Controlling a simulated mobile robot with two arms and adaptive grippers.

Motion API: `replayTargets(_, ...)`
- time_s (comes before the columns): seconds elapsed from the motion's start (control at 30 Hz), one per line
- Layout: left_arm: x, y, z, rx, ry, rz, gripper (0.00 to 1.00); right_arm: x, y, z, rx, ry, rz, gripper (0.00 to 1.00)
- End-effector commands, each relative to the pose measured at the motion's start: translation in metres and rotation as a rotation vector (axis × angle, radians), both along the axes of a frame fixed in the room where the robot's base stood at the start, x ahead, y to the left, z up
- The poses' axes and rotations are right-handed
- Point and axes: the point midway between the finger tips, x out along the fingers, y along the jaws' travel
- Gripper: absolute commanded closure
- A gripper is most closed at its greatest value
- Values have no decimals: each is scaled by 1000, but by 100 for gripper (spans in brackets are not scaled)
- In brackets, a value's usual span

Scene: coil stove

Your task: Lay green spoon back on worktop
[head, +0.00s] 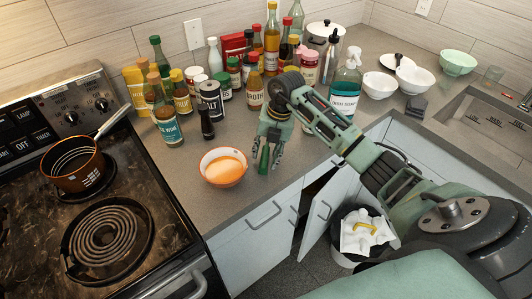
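My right gripper (266,156) points down over the worktop (240,205), just behind and right of the orange-filled bowl. Its two fingers stand apart. A narrow dark green piece, which looks like part of the green spoon (264,159), shows between the fingertips, close to the worktop surface. A gap shows between it and the right finger. The rest of the spoon is hidden by the gripper, and whether it rests fully on the worktop is hard to see. My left gripper is not in view.
A white-and-orange bowl (223,167) stands near the worktop's front edge. Several bottles and jars crowd the back. A copper pot (73,164) sits on the coil stove (130,215) at left. A cabinet door (325,208) stands open below, beside a bin (362,235).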

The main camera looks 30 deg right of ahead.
Motion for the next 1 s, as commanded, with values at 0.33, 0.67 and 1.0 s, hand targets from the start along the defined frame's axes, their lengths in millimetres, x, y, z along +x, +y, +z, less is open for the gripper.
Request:
replayTargets(0.33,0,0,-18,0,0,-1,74,-6,-13,67,-3,-8,-1,63)
replayTargets(0.67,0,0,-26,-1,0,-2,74,-13,-19,111,0,-4,-1,63)
replayTargets(1.0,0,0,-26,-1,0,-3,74,-14,-20,114,-1,-1,0,63)
